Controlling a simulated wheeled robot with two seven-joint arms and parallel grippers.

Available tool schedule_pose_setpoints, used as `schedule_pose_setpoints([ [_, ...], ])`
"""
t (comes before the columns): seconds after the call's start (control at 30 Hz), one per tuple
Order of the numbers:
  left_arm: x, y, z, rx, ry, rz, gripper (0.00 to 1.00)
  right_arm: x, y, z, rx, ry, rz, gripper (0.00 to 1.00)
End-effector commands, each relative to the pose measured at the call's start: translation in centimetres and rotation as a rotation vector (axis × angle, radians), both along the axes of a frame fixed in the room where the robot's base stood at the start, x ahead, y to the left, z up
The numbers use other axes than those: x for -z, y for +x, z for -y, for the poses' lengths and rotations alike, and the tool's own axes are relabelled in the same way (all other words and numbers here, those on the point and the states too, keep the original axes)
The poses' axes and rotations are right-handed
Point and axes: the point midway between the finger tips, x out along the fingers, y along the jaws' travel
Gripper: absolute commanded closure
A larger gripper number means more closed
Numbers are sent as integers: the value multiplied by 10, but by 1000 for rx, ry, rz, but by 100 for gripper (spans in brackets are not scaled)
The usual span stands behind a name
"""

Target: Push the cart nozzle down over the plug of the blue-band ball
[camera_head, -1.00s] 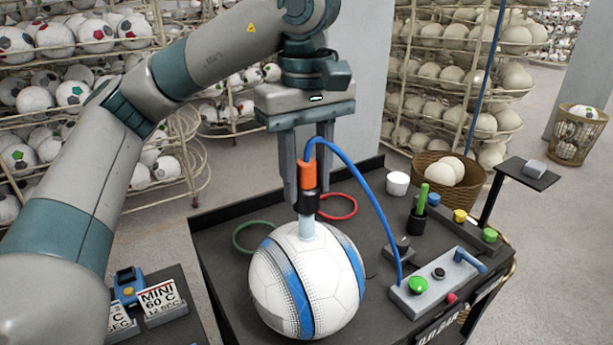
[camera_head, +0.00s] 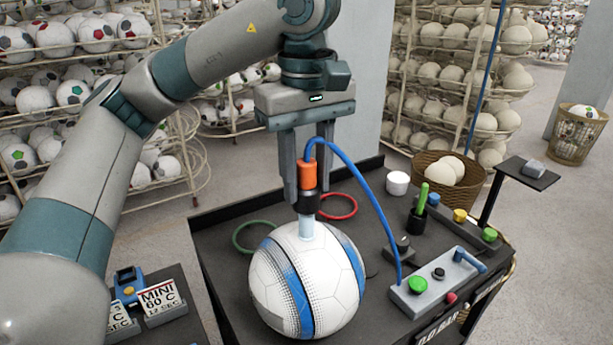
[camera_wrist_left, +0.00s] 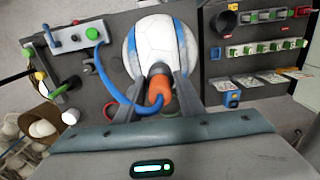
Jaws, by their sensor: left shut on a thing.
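The blue-band ball (camera_head: 300,285) sits on the dark cart top in the head view; it also shows in the left wrist view (camera_wrist_left: 155,45). The cart nozzle (camera_head: 308,175) has an orange body, a black collar and a pale lower tip, with a blue hose. It stands upright on the top of the ball, its tip touching there. The plug is hidden under the tip. My left gripper (camera_head: 307,190) points down and is shut on the nozzle; the nozzle also shows between its fingers in the left wrist view (camera_wrist_left: 160,88). My right gripper is not in view.
A grey control box (camera_head: 437,285) with green, black and red buttons stands right of the ball. A green ring (camera_head: 238,240) and a red ring (camera_head: 353,208) lie behind it. A wicker basket (camera_head: 445,180) of pale balls stands behind the cart. Label signs (camera_head: 160,300) are at lower left.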

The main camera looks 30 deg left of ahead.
Motion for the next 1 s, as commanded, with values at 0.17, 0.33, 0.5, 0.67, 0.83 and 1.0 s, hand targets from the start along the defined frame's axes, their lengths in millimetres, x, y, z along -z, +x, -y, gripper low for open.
schedule_pose_setpoints([
  [0.17, 0, 0, 0, 0, 0, 0, 90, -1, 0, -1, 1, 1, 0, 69],
  [0.33, 0, 0, 0, 0, 0, 0, 90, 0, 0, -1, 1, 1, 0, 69],
  [0.5, 2, 0, 0, 0, 0, 0, 90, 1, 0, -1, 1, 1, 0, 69],
  [0.67, 5, 0, 0, 0, 0, 0, 90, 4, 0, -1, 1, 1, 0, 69],
  [0.83, 8, 0, 0, 0, 0, 0, 90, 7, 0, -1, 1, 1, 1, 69],
  [1.0, 12, 0, 0, 0, 0, 0, 90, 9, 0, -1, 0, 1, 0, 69],
])
